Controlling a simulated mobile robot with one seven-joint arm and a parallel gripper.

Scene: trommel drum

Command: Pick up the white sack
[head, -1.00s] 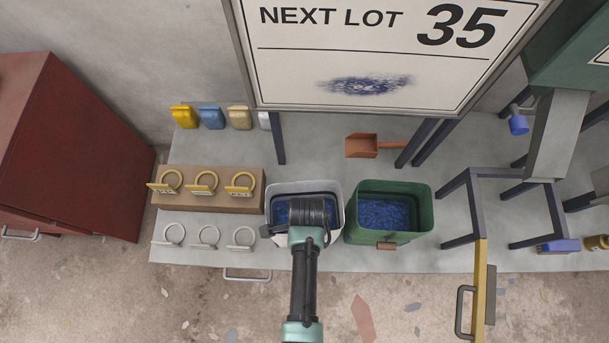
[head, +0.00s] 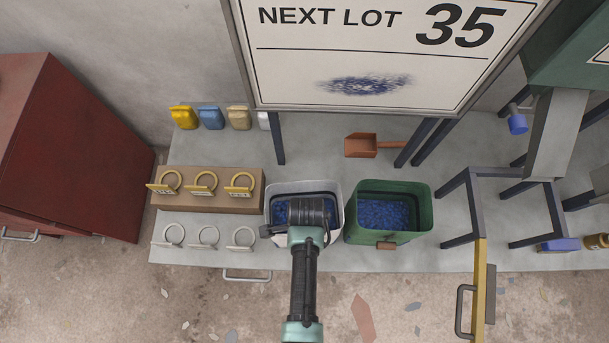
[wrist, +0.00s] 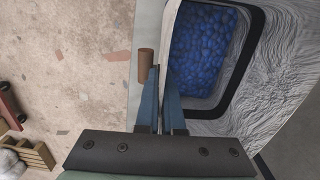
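The white sack (head: 264,121) is at the back of the grey table, at the right end of a row with a yellow, a blue and a tan sack. The sign covers part of it. My gripper (head: 308,212) is over the white bin (head: 337,192), well in front of and to the right of the sack. The white sack is not recognisable in the wrist view.
The white bin and a green bin (head: 428,207) hold blue pellets. The NEXT LOT sign (head: 300,75) stands on dark legs above the table. A cardboard block (head: 220,202) with yellow rings is at left. An orange scoop (head: 361,145) lies behind the bins.

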